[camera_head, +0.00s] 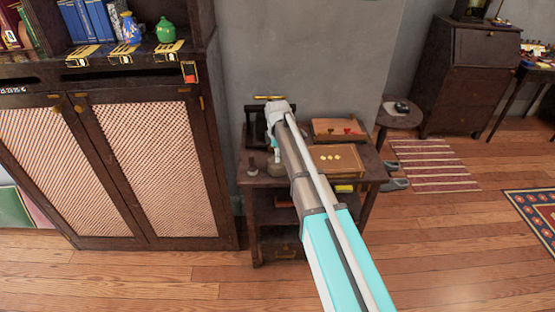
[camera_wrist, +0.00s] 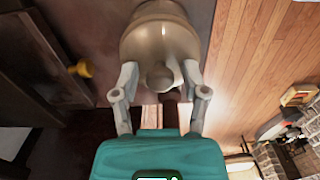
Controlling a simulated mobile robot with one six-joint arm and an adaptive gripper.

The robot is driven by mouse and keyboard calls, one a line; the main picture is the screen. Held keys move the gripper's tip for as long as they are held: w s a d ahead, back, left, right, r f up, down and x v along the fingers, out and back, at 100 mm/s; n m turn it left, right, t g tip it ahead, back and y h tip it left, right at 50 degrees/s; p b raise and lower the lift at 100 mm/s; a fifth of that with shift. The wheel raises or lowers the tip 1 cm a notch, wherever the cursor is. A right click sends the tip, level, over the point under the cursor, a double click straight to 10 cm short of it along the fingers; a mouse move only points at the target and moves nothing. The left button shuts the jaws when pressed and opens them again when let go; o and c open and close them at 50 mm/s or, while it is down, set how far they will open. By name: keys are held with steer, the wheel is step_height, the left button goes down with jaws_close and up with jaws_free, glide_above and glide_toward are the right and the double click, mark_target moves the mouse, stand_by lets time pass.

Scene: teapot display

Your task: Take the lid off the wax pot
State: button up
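A rounded beige-brown pot (camera_wrist: 160,38), which looks like the wax pot, fills the top middle of the wrist view. A small round knob (camera_wrist: 160,77) sticks out of it toward the camera. My gripper (camera_wrist: 160,72) is open, with one finger on each side of the pot's knob end. There are gaps between the knob and both fingers. I cannot tell whether the fingertips touch the pot's sides. In the head view my arm reaches over the small dark table (camera_head: 262,184) and hides most of my gripper and the pot.
A small stamp-like object (camera_head: 252,169) stands at the table's left front. A wooden box (camera_head: 334,160) and a reddish-brown case (camera_head: 338,129) lie to the right of my arm. A tall cabinet (camera_head: 110,150) stands close on the left. Floor is open at the right front.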

jaws_close()
steer(key=shift+r, duration=0.2)
step_height(320, 180, up, 3)
steer(key=p, duration=0.3)
steer(key=shift+f, duration=0.1)
steer(key=s+d+r+p, duration=0.2)
steer(key=s+r+p, duration=0.7)
steer(key=s, duration=0.4)
steer(key=shift+s+d+r+p, duration=0.2)
steer(key=shift+s+r+p, duration=0.2)
steer(key=shift+p, duration=0.15)
